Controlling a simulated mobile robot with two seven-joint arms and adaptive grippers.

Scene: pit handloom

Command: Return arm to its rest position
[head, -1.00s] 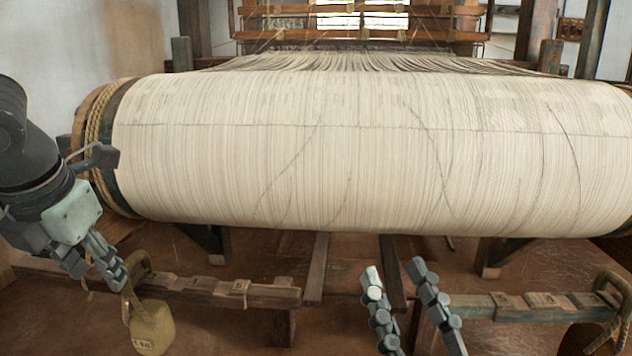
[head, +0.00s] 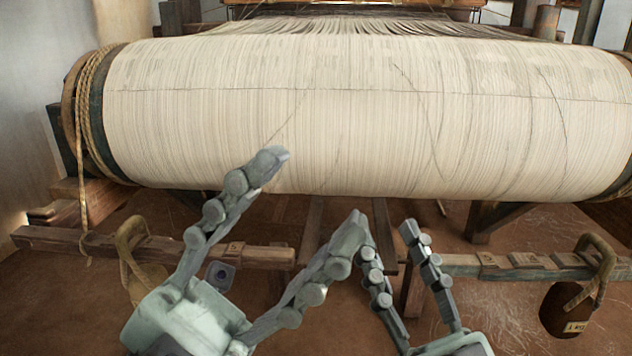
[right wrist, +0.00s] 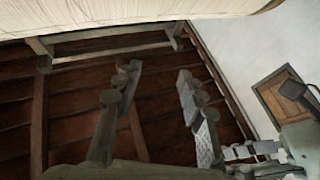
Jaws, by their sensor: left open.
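My left gripper (head: 309,192) is in the lower middle of the head view, its two jointed grey fingers spread wide and empty. It is in front of the warp roll (head: 370,125), with its left fingertip overlapping the roll's lower edge in the picture. My right gripper (head: 387,238) is just to its right, pointing up, with a gap between its fingers. The right wrist view shows the right gripper (right wrist: 158,72) with nothing between its fingers. The left fingers partly overlap the right one in the head view, and I cannot tell if they touch.
A tan weight (head: 150,278) hangs by a loop on the left wooden bar (head: 70,240), partly behind my left gripper. A dark weight (head: 567,312) hangs on the right bar (head: 540,273). Coiled rope (head: 88,100) wraps the roll's left end. Brown floor shows below.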

